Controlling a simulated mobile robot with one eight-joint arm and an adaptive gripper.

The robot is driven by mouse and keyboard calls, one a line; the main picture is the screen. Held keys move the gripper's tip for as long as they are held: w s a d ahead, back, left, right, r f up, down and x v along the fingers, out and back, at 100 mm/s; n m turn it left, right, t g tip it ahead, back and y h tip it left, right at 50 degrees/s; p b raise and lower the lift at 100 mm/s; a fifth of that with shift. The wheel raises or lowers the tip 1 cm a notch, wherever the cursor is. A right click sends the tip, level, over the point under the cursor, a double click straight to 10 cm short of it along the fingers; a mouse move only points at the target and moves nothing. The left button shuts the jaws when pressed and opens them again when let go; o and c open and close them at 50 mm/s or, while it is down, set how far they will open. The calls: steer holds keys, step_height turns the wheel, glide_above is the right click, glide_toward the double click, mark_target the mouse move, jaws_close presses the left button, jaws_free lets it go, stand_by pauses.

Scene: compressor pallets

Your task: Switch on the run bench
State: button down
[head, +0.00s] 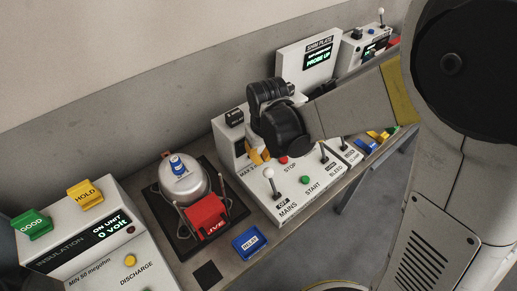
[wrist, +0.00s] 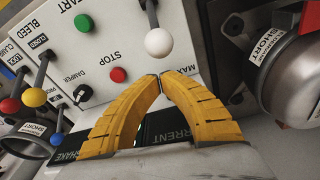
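The run bench (head: 291,205) is a white sloped panel in the middle of the worktop. Its mains lever (head: 268,174) has a white knob and stands up beside the MAINS label. The green START button (head: 305,180) and red STOP button (head: 283,160) sit to its right. My gripper (head: 258,156), with yellow fingers, is over the panel's back left part. In the wrist view, turned upside down, the fingertips (wrist: 160,76) meet with nothing between them. The white knob (wrist: 158,42) is just beyond them, apart. The bench display (wrist: 165,130) is partly hidden behind the fingers.
A silver compressor (head: 184,182) with a red "LIVE" tag (head: 207,217) stands left of the bench. An insulation tester (head: 85,250) is at lower left. Red, blue and yellow knobbed levers (wrist: 34,97) stand near STOP.

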steer(key=shift+s+d+r, duration=0.2)
steer(key=shift+s+d, duration=0.15)
steer(key=shift+s, duration=0.4)
steer(key=shift+s+d+r+y, duration=0.2)
steer(key=shift+s+r+y, duration=0.05)
steer(key=shift+r+y, duration=0.05)
